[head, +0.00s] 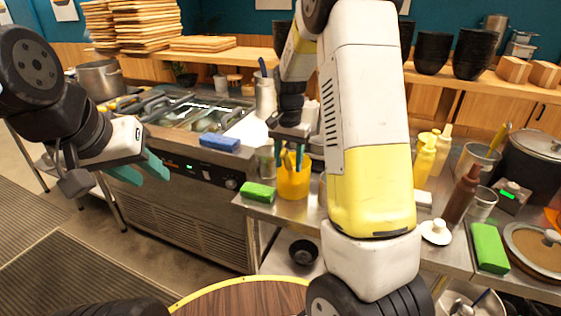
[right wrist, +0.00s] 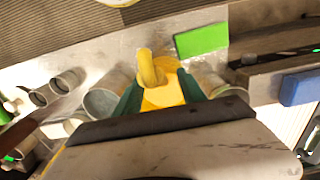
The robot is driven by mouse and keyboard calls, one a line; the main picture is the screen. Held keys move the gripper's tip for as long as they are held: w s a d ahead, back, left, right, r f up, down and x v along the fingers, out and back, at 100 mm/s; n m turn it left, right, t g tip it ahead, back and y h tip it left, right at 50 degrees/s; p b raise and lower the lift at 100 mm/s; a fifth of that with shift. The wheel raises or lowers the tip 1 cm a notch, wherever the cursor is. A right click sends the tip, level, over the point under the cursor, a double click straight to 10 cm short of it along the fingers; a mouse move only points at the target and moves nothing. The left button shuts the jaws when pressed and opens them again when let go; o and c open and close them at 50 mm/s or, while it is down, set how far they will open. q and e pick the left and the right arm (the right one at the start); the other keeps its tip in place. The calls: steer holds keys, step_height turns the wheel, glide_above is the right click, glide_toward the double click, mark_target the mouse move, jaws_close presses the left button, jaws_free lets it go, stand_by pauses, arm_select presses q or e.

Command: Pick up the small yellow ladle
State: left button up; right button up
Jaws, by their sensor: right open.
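A yellow cup (head: 294,183) stands near the counter's front left corner. In the right wrist view a yellow handle (right wrist: 148,68), seemingly the small yellow ladle's, sticks up at the cup (right wrist: 165,93); its bowl is hidden. My right gripper (head: 292,160) points down over the cup, teal fingers apart. In the right wrist view the open fingers (right wrist: 161,96) lie either side of the handle and cup; I cannot tell whether they touch. My left gripper (head: 141,169) is open and empty in the air at left, far from the cup.
A green sponge (head: 257,193) lies left of the cup, and a blue one (head: 220,142) lies farther back. Yellow bottles (head: 424,160), a brown bottle (head: 461,196) and a metal pot (head: 475,163) with a yellow handle stand at right. A round wooden table (head: 245,299) is in front.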

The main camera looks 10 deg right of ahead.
steer(key=shift+c, duration=0.2)
jaws_close()
steer(key=shift+r, duration=0.15)
